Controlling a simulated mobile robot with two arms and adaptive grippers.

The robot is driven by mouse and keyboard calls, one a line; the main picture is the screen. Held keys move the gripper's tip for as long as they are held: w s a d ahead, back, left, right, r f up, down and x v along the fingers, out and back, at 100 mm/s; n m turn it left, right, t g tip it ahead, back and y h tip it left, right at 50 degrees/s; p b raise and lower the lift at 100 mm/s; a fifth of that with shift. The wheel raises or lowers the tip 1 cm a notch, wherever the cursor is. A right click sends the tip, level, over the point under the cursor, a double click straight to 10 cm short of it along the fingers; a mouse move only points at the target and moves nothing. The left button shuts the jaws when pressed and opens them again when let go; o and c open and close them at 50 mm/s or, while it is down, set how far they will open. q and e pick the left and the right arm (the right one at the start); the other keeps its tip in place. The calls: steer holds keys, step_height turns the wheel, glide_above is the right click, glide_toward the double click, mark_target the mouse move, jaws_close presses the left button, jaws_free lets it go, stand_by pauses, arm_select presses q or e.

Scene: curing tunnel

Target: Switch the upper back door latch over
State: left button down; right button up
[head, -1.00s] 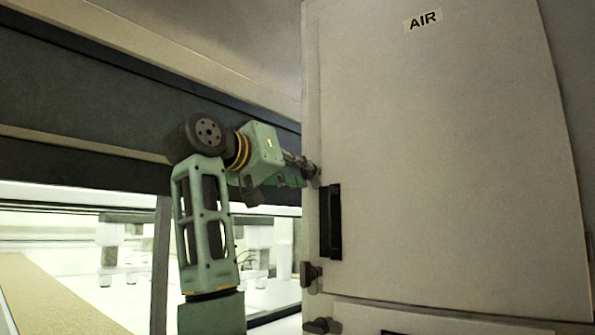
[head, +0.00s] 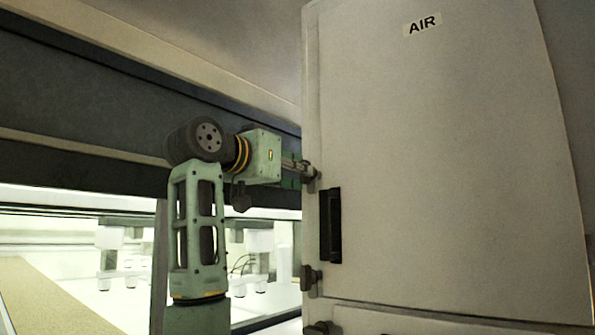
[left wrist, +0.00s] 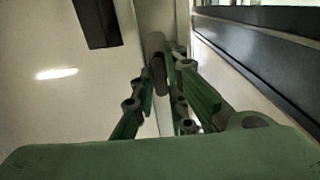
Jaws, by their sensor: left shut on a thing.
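The upper door latch (head: 311,173) is a small dark grey knob at the left edge of the pale cabinet door marked AIR (head: 440,150). My left gripper (head: 304,170) reaches it from the left, with its fingers around it. In the left wrist view the latch (left wrist: 159,72) shows as a brown-grey bar between the green fingers of the left gripper (left wrist: 165,65), which is shut on it. The fingers partly hide the latch in the head view, so its exact angle is hard to tell. My right gripper is in neither view.
A black recessed handle (head: 331,225) is on the door below the latch. A lower latch (head: 311,278) sits under it, and another (head: 321,328) at the bottom edge. A dark tunnel beam (head: 80,110) runs behind my arm, above a lit opening with a tan belt (head: 55,295).

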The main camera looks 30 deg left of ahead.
arm_select(q)
steer(key=c, duration=1.8)
jaws_free()
steer(key=shift+o, duration=0.2)
steer(key=s+a, duration=0.1)
steer(key=s, duration=1)
steer(key=shift+s, duration=0.4)
steer(key=shift+f, duration=0.1)
